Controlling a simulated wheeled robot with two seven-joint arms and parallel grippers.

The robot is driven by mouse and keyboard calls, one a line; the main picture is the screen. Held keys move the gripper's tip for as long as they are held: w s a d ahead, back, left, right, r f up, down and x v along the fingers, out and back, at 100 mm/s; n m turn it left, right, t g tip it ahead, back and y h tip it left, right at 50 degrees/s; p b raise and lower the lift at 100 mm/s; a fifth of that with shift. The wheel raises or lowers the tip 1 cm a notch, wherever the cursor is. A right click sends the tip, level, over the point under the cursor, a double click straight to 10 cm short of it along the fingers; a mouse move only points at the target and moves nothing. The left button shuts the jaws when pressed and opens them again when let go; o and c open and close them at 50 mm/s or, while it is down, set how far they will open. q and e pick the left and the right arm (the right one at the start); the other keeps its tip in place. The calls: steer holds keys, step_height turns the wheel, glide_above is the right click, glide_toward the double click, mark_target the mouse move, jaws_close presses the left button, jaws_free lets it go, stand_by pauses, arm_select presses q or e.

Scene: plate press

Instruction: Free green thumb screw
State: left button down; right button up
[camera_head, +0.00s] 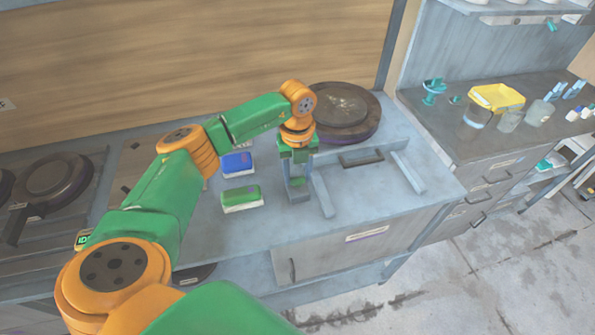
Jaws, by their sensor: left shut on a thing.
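My left gripper (299,156) points down over the top of a small grey plate press (298,191) on the grey workbench. Its fingers are closed at the press's top, where the green thumb screw sits. The gripper, also green, mostly hides the screw, so its turn and thread cannot be made out. The press stands upright, with a dark foot at its base. My right gripper is not in view.
A blue-topped block (237,163) and a green-topped block (241,198) lie left of the press. Grey bars (408,172) and a dark handle-like piece (361,157) lie right. A round dark pan-like disc (343,108) stands behind. The bench (270,226) is clear in front.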

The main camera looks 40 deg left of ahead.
mark_target(297, 177)
arm_select(q)
steer(key=shift+n, duration=0.4)
steer(key=shift+c, duration=1.8)
jaws_free()
step_height(297, 177, up, 6)
steer(key=shift+r+b, duration=0.2)
steer(key=shift+b, duration=0.7)
steer(key=shift+r, duration=0.4)
